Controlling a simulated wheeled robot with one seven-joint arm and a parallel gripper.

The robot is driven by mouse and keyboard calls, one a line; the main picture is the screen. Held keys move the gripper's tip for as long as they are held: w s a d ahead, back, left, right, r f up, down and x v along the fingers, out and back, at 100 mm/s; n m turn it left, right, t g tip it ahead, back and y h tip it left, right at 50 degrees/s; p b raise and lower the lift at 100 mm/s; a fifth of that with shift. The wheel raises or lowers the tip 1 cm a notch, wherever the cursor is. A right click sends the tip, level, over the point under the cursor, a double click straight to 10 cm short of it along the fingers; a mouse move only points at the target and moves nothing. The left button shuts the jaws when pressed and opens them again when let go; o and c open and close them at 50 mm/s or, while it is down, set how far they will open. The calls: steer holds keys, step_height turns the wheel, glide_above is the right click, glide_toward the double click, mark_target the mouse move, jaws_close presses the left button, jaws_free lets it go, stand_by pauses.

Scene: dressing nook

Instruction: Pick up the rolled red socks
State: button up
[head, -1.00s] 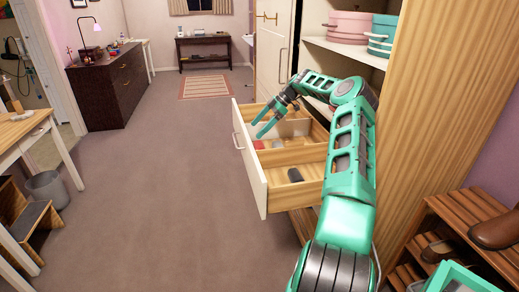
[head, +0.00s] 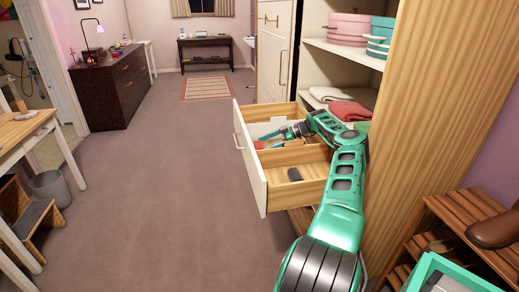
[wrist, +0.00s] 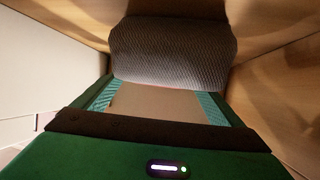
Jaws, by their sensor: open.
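The rolled red socks (head: 259,145) show as a small red patch in the back compartment of the open drawer, near its front panel, in the head view. My gripper (head: 269,142) is low inside that compartment, its fingers pointing toward the front panel, close to the red patch. In the wrist view my gripper (wrist: 158,100) is open, with nothing held between its fingers. A grey ribbed roll (wrist: 172,52) lies just beyond the fingertips there. No red roll can be made out in the wrist view. My gripper hides part of the compartment in the head view.
The drawer (head: 252,172) has wooden dividers and walls close around my gripper. A dark item (head: 295,174) lies in its nearer compartment. Shelves above hold folded cloths (head: 350,110) and round boxes (head: 348,27).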

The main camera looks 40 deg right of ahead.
steer(key=shift+x, duration=1.45)
steer(key=shift+r, duration=0.1)
steer(key=c, duration=1.1)
steer(key=shift+r, duration=0.1)
